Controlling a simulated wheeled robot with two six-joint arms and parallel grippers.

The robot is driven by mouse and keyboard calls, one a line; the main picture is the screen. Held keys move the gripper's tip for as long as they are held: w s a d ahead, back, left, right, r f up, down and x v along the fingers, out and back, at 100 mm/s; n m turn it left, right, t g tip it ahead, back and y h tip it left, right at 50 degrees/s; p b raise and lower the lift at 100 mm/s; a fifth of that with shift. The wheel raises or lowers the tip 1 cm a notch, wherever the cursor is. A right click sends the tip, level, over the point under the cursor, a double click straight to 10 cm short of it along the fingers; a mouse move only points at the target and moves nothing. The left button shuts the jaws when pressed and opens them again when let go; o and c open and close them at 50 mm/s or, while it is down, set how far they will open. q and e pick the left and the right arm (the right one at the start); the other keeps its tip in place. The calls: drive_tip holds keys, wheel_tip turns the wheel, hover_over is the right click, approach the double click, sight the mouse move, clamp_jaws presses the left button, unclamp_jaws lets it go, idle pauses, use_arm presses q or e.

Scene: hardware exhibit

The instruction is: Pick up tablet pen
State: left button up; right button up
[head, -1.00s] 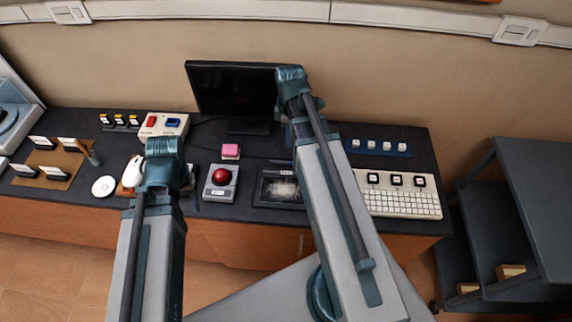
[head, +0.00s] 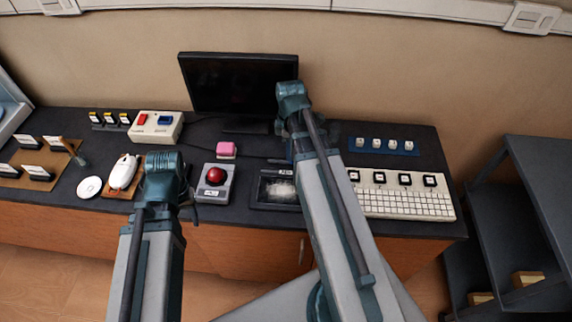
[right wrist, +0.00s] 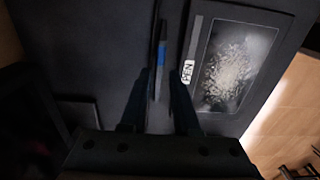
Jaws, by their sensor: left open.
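The tablet pen (right wrist: 162,55) is a thin dark stick with a blue band, lying on the dark counter beside the tablet (right wrist: 236,66). The tablet's edge carries a white "PEN" label (right wrist: 187,72). In the head view the tablet (head: 268,203) is partly covered by my right arm. My right gripper (right wrist: 160,97) is open, its dark fingers on either side of the pen's line with gaps showing. Whether they are down at the pen's height I cannot tell. My left gripper (head: 191,190) is mostly hidden behind its arm, near the red button box (head: 216,183), holding nothing visible.
A monitor (head: 238,82) stands behind the tablet. A white keyboard (head: 408,204) lies right of my right arm. A pink block (head: 227,150), a white mouse (head: 123,171) and a switch box (head: 156,127) are to the left. A dark shelf (head: 515,230) stands at the right.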

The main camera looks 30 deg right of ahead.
wheel_tip(320, 180, down, 4)
drive_tip(key=b, duration=0.3)
drive_tip(key=shift+d, duration=0.15)
drive_tip(key=shift+r, duration=0.1)
clamp_jaws()
